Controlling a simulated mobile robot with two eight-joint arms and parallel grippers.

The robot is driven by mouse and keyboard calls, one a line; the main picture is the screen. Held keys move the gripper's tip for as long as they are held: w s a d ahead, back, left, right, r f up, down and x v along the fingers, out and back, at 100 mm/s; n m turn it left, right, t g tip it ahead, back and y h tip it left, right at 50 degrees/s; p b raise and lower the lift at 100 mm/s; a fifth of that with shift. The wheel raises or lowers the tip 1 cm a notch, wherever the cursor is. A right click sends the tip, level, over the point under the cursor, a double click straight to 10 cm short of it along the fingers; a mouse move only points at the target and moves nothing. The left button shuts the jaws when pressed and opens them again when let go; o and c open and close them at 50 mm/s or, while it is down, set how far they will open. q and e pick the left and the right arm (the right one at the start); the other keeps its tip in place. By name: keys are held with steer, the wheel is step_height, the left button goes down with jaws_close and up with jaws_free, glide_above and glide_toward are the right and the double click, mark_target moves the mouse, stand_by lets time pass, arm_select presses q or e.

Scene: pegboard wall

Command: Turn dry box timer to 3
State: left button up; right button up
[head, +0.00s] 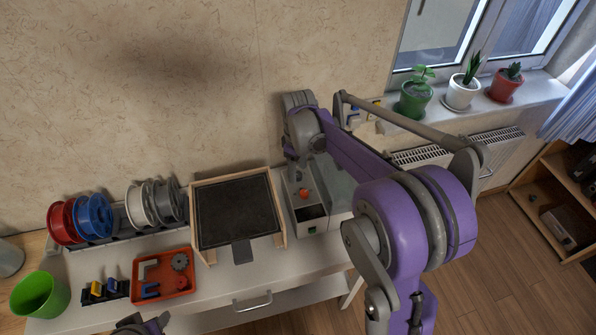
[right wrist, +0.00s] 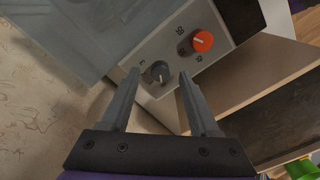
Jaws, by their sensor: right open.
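The dry box (head: 317,226) stands at the right end of the white table, with a light-grey control panel on top. In the right wrist view the panel (right wrist: 178,48) carries a dark grey knob (right wrist: 160,71) and an orange-red knob (right wrist: 202,41) with white pointer marks. The labels are too small to read, so I cannot tell which is the timer. My right gripper (right wrist: 159,74) is open, its fingertips on either side of the grey knob; contact is unclear. In the head view the red knob (head: 305,194) shows beside my right gripper (head: 296,178). My left gripper (head: 142,326) is partly cut off at the bottom edge.
A black-topped framed plate (head: 236,212) stands left of the dry box. Several filament spools (head: 93,214), an orange tool tray (head: 163,277) and a green cup (head: 40,296) fill the left side. The wall is close behind the box.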

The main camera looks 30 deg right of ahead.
steer(key=shift+f, duration=0.6)
jaws_close()
